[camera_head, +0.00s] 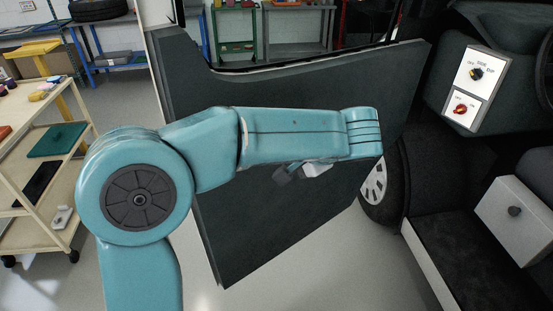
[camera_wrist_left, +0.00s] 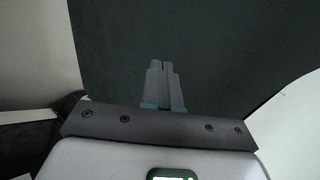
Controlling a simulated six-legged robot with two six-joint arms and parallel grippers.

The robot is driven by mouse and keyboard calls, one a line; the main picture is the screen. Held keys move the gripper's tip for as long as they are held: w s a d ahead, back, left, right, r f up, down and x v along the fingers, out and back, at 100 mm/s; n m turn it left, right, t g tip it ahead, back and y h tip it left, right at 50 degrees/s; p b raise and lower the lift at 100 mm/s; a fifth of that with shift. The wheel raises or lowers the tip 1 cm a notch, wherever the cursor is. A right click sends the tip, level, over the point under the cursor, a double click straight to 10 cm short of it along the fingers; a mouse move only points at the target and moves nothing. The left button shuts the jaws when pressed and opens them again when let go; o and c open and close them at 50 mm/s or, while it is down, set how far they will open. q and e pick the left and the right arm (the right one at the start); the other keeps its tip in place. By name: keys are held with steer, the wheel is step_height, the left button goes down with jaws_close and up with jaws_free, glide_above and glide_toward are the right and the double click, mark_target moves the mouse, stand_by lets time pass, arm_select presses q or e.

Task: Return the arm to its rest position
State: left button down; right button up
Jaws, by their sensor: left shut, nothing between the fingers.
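My left arm (camera_head: 290,130) is teal and reaches across the head view from the left, in front of a dark grey open door panel (camera_head: 290,235). Its left gripper (camera_head: 281,176) shows only in part below the forearm. In the left wrist view the two grey fingers (camera_wrist_left: 163,68) are together, with nothing between them. The dark surface of the door panel (camera_wrist_left: 205,45) fills most of the background there. I cannot tell the gap between fingertips and door. My right gripper is in neither view.
A cream shelf cart (camera_head: 40,190) stands at the left. Workbenches line the back. Floor shows between cart and door.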

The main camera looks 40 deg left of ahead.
arm_select(q)
steer(key=s+d+f+m+g+h, duration=0.15)
steer(key=d+f+h, duration=0.4)
steer(key=f, duration=0.75)
steer(key=s+d+f+m+g+h, duration=0.1)
steer(key=d+f+m+h, duration=0.1)
steer(key=d+f, duration=0.85)
steer(key=s+d+f+n+h, duration=0.2)
steer(key=s+f+n+h, duration=0.1)
steer(key=s+f, duration=0.4)
steer(key=s+d+f+n+h, duration=0.2)
steer(key=s+f+n, duration=0.3)
steer(key=f, duration=0.8)
steer(key=s+t+h, duration=0.1)
steer(key=s, duration=0.1)
steer(key=shift+s, duration=0.4)
steer(key=shift+w, duration=0.1)
